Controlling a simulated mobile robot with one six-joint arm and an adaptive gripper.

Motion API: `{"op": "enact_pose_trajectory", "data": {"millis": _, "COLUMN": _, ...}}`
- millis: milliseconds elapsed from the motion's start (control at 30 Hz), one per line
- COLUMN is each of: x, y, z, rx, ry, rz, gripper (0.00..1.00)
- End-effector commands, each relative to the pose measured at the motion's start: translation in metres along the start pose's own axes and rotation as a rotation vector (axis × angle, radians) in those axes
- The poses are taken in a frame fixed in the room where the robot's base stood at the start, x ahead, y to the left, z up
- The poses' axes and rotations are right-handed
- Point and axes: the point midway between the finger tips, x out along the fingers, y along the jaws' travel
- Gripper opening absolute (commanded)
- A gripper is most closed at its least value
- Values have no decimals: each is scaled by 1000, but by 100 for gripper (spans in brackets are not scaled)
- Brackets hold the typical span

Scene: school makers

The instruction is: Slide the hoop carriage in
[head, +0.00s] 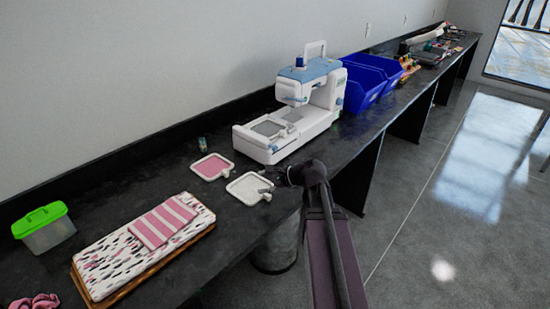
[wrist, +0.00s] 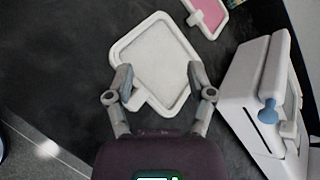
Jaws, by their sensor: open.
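The blue-and-white embroidery machine (head: 322,97) stands on the dark counter. Its low white bed reaches left with a grey hoop-like panel (head: 268,128) on top; I cannot tell whether this is the hoop carriage. A white hoop frame with pale fabric (head: 246,187) lies flat on the counter in front of the machine; it fills the middle of the wrist view (wrist: 162,58). My gripper (head: 275,186) is over the near edge of this hoop. In the wrist view my gripper (wrist: 159,80) is open, its fingers apart above the hoop, with nothing held.
A pink hoop (head: 212,167) lies behind the white one, with a small spool (head: 202,144) beyond. Blue bins (head: 365,80) stand right of the machine. Folded fabric (head: 135,245) and a green-lidded box (head: 45,228) lie left. The counter's front edge is close to my gripper.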

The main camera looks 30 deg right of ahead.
Motion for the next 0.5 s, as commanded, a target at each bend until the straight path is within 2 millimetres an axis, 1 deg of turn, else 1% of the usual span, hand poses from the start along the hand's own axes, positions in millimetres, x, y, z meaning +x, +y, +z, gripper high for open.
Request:
{"op": "enact_pose_trajectory", "data": {"millis": 33, "x": -4, "y": -6, "z": -18, "rx": 82, "ry": -20, "rz": -58, "gripper": 70}}
{"op": "enact_pose_trajectory", "data": {"millis": 167, "x": -27, "y": -29, "z": -45, "rx": 303, "ry": -96, "rz": -206, "gripper": 70}}
{"op": "enact_pose_trajectory", "data": {"millis": 300, "x": -57, "y": -50, "z": -74, "rx": 520, "ry": -195, "rz": -348, "gripper": 70}}
{"op": "enact_pose_trajectory", "data": {"millis": 400, "x": -77, "y": -61, "z": -89, "rx": 641, "ry": -262, "rz": -423, "gripper": 70}}
{"op": "enact_pose_trajectory", "data": {"millis": 500, "x": -92, "y": -68, "z": -100, "rx": 723, "ry": -313, "rz": -473, "gripper": 70}}
